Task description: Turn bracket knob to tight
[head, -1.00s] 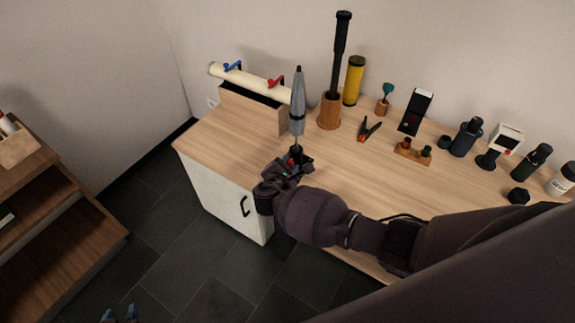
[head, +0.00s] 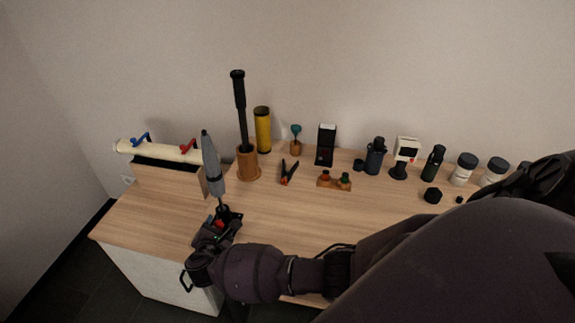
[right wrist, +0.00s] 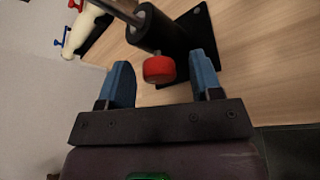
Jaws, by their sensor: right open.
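The bracket (head: 232,214) is a black upright socket on a flat black base plate, on the left part of the wooden table. It holds a closed grey parasol (head: 213,165) upright, leaning slightly. In the right wrist view, the bracket's black cylinder (right wrist: 160,28) carries a red knob (right wrist: 159,69) on its side. My right gripper (right wrist: 161,82) is open; its blue fingers stand on either side of the knob, with a visible gap on each side. In the head view my right gripper (head: 216,228) mostly hides the knob. My left gripper is out of view.
A cream tube with blue and red handles (head: 160,150) lies on a wooden block to the left. Behind stand a black telescoped pole in a wooden cup (head: 247,163) and a yellow cylinder (head: 263,130). Pliers (head: 288,172) and several small items line the back.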

